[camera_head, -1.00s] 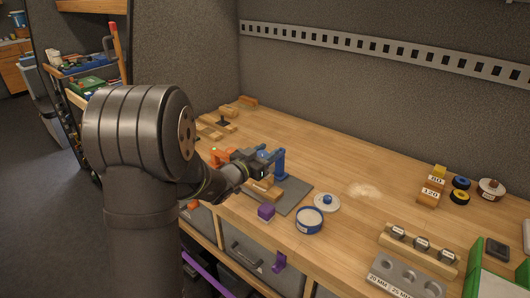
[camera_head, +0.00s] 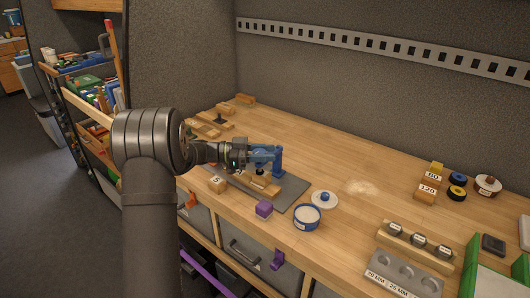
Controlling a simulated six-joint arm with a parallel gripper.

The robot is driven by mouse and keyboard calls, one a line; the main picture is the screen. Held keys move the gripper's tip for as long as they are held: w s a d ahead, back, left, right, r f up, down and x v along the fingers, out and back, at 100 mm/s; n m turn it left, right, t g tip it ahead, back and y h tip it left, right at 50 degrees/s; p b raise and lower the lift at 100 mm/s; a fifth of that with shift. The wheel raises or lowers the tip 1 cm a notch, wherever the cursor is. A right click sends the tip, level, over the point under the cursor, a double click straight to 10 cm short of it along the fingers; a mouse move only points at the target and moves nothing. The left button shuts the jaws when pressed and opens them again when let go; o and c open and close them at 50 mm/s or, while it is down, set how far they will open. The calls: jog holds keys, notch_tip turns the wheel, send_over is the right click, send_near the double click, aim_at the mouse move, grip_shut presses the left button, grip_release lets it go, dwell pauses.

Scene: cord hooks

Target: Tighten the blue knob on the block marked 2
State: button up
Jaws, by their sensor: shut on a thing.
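My gripper (camera_head: 246,156) reaches in level from the left and is shut on a blue part at the left end of a blue clamp-like fixture (camera_head: 278,160). The jaws hide much of that part, so I cannot make out the knob's outline. The fixture stands upright on a dark grey plate (camera_head: 291,194), over a wooden piece (camera_head: 262,186). A small wooden block (camera_head: 217,185) with a dark mark on a white label sits at the plate's left; I cannot read the mark surely. The orange fixture is hidden behind my arm.
A purple block (camera_head: 264,208), a blue-rimmed round tin (camera_head: 307,217) and a white lid with a blue knob (camera_head: 325,199) stand near the front edge. Wooden pieces (camera_head: 212,124) lie at the back left. The table's middle, around a pale dust patch (camera_head: 361,187), is clear.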

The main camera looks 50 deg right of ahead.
jog(key=shift+s+a+r+m+g+y, duration=0.15)
jog(key=shift+m+g+y, duration=0.7)
jog(key=shift+y, duration=0.45)
jog(key=shift+a+r+m+g+y, duration=0.1)
jog(key=shift+m+g+y, duration=0.45)
jog(key=shift+m+y, duration=0.65)
jog(key=shift+y, duration=0.4)
jog(key=o, duration=1)
jog(key=shift+f, duration=0.1)
jog(key=shift+r, duration=0.45)
notch_tip(320, 180, up, 3)
jog(key=shift+r, duration=0.1)
jog(key=s+r, duration=0.2)
jog(key=s, duration=0.2)
jog(key=s+r, duration=0.2)
jog(key=s, duration=0.1)
jog(key=s+a+r, duration=0.1)
jog(key=s+r, duration=0.2)
jog(key=s, duration=0.1)
jog(key=shift+s, duration=0.35)
